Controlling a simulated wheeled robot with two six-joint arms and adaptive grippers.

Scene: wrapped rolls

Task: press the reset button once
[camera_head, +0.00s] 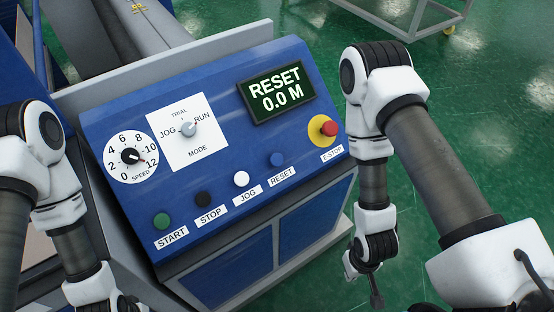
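The reset button (277,159) is a small blue round button on the sloped blue control panel (220,120), above a label reading RESET. The display (276,92) at the panel's top right reads "RESET 0.0 M". My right gripper (366,287) hangs low to the right of the panel, apart from it; its fingers are small and partly dark, and their opening is unclear. My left gripper (125,306) is at the bottom left edge, left of the panel's lower corner, and is mostly cut off by the frame. Nothing covers the reset button.
Other controls share the panel: a green start button (161,221), black stop button (203,199), white jog button (241,179), red emergency stop (328,128), mode knob (188,129) and speed dial (130,156). A wheeled grey cart (400,22) stands behind on green floor.

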